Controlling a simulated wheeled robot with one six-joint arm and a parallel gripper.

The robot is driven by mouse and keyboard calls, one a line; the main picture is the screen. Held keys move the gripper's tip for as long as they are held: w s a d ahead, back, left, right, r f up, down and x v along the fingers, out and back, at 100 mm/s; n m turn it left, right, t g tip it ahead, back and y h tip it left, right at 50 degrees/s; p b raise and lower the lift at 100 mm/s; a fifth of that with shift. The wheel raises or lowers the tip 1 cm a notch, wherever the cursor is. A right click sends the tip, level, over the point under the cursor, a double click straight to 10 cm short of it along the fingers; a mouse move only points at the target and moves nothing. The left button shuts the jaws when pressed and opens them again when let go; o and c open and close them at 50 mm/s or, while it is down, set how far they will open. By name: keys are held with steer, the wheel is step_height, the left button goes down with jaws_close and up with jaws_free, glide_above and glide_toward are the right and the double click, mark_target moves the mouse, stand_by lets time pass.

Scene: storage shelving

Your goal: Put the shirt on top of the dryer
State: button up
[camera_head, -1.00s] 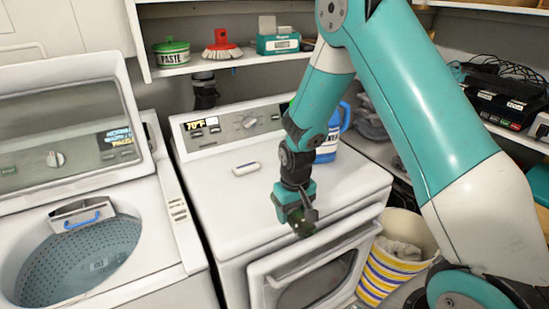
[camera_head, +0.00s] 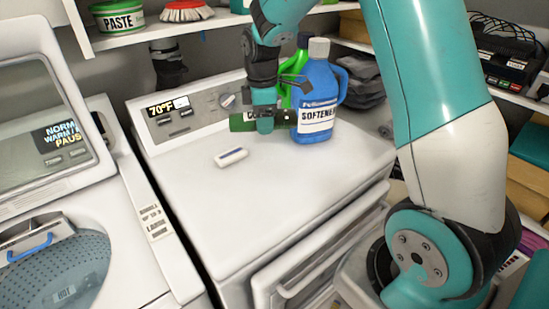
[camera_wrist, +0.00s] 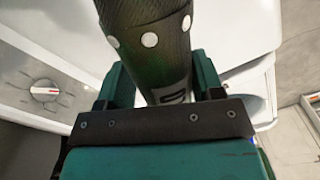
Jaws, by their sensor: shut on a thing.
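The white dryer (camera_head: 265,205) stands in the middle of the head view. My gripper (camera_head: 265,122) is over the back of its top, left of a blue softener bottle (camera_head: 317,95). It is shut on a dark green cylinder (camera_head: 243,122) with lettering, lying sideways across the fingers. In the wrist view the dark cylinder (camera_wrist: 148,40) with white dots sits between both teal fingers (camera_wrist: 158,85). I cannot tell whether it touches the dryer top or the bottle. No shirt can be clearly made out now.
A small white object (camera_head: 231,157) lies on the dryer top; the front of the top is clear. A green bottle (camera_head: 296,72) stands behind the softener. The washer (camera_head: 65,225) is open at left. A shelf (camera_head: 150,38) with a paste tin (camera_head: 118,17) hangs above.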

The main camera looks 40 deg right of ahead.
mark_target(271, 170)
steer(key=r+n, duration=0.1)
steer(key=d+r+n, duration=0.1)
steer(key=r+n, duration=0.1)
steer(key=d+r+n+b, duration=0.1)
steer(key=r+n, duration=0.1)
steer(key=shift+s, duration=0.1)
steer(key=shift+f+n, duration=0.3)
step_height(271, 170, down, 19)
steer(key=p, duration=0.3)
steer(key=shift+p, duration=0.3)
steer(key=shift+f, duration=0.2)
steer(key=o, duration=1)
